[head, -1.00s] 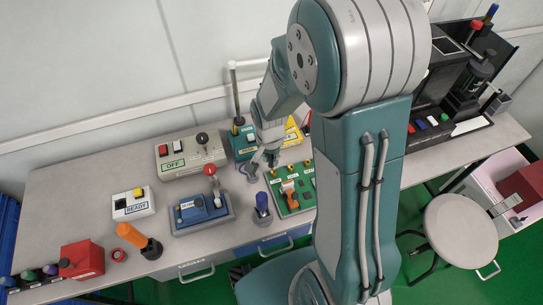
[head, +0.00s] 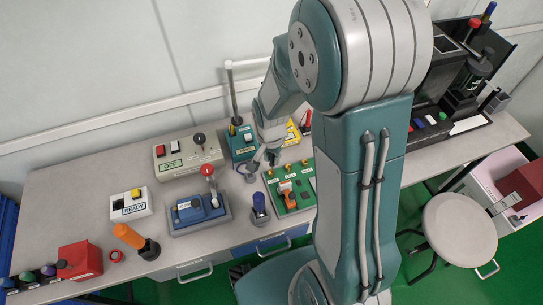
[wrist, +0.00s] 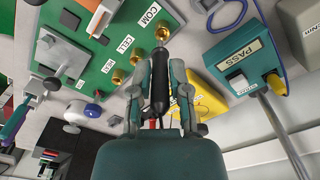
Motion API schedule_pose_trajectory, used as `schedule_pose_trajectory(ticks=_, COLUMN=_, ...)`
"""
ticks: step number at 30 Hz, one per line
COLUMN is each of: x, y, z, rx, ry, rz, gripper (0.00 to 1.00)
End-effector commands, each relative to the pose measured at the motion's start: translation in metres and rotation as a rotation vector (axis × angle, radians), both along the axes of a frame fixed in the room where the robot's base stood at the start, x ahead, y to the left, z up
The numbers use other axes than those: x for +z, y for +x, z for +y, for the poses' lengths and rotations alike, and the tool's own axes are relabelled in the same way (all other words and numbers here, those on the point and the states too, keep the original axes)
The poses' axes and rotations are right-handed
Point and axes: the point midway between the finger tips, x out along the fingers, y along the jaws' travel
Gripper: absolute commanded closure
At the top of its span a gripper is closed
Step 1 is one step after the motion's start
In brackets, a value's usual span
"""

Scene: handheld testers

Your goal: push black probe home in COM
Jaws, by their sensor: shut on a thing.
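The black probe (wrist: 159,88) is upright in the wrist view, between the two fingers of my gripper (wrist: 159,100). My gripper is shut on it. The probe's far end is at the brass COM socket (wrist: 162,33), in line with it; I cannot tell how deep it sits. The COM label is beside that socket on the green board (wrist: 108,48). In the head view the board (head: 304,176) lies on the bench, and my gripper (head: 267,158) is at its back left edge. The probe is too small to make out there.
The teal PASS box (wrist: 243,62) stands right of the probe in the wrist view, with a metal post beside it. A yellow block (wrist: 198,100) is near the right finger. A blue-handled cup (head: 260,210) and a blue lever box (head: 200,212) stand left of the board.

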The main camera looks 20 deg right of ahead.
Motion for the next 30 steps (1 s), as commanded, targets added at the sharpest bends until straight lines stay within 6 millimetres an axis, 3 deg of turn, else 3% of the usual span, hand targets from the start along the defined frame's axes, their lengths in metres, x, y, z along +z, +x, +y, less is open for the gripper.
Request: schedule_pose_trajectory(ticks=30, x=-0.013, y=0.0, z=0.001, rx=0.001, ry=-0.001, rz=0.001, gripper=1.0)
